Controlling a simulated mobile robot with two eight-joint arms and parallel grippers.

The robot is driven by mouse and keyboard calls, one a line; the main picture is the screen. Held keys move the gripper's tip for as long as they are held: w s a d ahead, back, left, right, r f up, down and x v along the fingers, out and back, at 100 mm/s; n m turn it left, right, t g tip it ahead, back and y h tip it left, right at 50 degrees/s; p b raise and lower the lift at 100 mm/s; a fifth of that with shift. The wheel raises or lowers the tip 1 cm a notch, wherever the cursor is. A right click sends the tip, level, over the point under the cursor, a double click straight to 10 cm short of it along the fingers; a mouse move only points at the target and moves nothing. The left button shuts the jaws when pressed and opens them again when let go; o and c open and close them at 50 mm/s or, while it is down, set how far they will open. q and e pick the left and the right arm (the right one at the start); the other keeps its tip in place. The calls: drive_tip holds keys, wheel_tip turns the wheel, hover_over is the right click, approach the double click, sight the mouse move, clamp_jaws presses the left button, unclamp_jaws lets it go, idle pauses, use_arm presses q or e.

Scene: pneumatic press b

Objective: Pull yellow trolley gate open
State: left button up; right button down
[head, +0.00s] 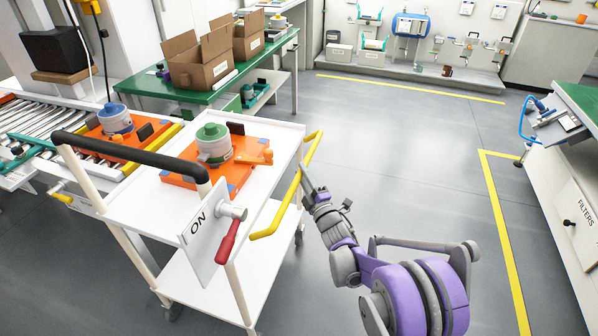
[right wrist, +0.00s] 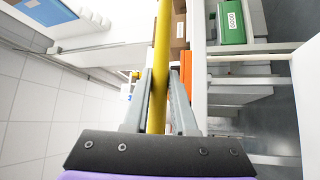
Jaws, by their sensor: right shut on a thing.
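The yellow trolley gate (head: 272,222) is a bent bar along the right side of the white trolley (head: 283,140). My right gripper (head: 303,172) is shut on the bar about midway along it, with my arm reaching in from the lower right. In the right wrist view, the yellow bar (right wrist: 162,45) runs between the two fingers of my right gripper (right wrist: 160,82). How far the gate stands out from the trolley is hard to tell. My left gripper is not in view.
An orange fixture with a green-topped part (head: 212,132) sits on the trolley top. A red lever (head: 228,241) and an ON plate (head: 199,222) are at its near end. A roller conveyor (head: 45,125) adjoins on the left. The grey floor (head: 400,150) right of the trolley is clear.

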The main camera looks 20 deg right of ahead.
drive_tip(key=shift+s+f, duration=0.1)
drive_tip(key=shift+f, duration=0.45)
drive_tip(key=shift+s+d+f+m+t+h+b, duration=0.1)
drive_tip(key=shift+f+m+t+h+b, duration=0.4)
drive_tip(key=shift+m, duration=0.7)
drive_tip(key=shift+s+d+f+m+t+h+b, duration=0.15)
drive_tip(key=shift+f+m+t+h, duration=0.65)
drive_tip(key=shift+m, duration=0.4)
drive_tip(key=shift+d+f+m+t+h+b, duration=0.1)
drive_tip(key=shift+f+m+t+h+b, duration=0.5)
drive_tip(key=shift+m, duration=0.6)
drive_tip(key=shift+r, duration=0.15)
drive_tip(key=c, duration=1.2)
unclamp_jaws()
drive_tip(key=o, duration=0.5)
drive_tip(key=shift+w+a, duration=0.15)
drive_tip(key=shift+c, duration=0.2)
